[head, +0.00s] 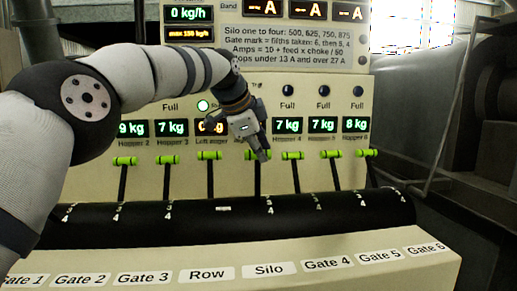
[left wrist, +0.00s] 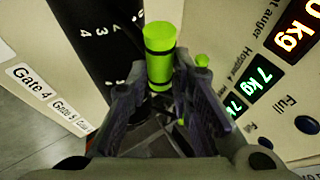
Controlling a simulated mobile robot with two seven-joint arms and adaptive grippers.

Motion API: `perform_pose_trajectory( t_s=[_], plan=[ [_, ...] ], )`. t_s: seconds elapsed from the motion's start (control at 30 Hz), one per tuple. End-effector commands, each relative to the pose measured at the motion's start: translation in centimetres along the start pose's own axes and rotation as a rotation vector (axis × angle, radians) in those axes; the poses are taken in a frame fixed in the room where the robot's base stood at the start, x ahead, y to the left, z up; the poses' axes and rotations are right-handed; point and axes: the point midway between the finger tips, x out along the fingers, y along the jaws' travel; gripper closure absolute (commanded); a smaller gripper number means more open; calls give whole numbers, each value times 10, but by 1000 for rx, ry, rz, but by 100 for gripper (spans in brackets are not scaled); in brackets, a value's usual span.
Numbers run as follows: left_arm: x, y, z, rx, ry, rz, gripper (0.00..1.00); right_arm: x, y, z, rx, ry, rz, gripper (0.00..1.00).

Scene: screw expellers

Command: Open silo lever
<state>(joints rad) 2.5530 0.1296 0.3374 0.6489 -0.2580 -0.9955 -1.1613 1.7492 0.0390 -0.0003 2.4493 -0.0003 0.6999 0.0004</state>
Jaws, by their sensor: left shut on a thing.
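A row of levers with bright green handles on black stems stands along the panel. My left gripper (head: 261,156) is at the lever (head: 250,155) above the Silo label (head: 269,270). In the left wrist view the green handle (left wrist: 160,55) with black bands sits between the fingers of my left gripper (left wrist: 162,85), which is shut on it. In the head view the gripper partly covers this handle. The lever's stem runs down to a black roller with number marks. My right gripper is in neither view.
The neighbouring Row lever (head: 209,155) stands to the left and the Gate 4 lever (head: 292,155) close to the right. The black roller (head: 330,212) crosses below them. Weight displays (head: 287,125) line the panel above. My left arm hides the far-left part.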

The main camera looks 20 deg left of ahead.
Motion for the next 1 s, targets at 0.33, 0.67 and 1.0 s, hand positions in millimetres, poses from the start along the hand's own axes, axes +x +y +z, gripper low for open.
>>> perform_pose_trajectory(
  t_s=[0.33, 0.67, 1.0],
  plan=[
    [11, 8, 8, -1, -20, 27, 100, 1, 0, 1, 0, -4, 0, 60],
    [9, 6, 6, -1, -14, 22, 60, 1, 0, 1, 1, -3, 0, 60],
    [-23, 2, 2, -1, -7, 11, 60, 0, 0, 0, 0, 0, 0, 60]
  ],
)
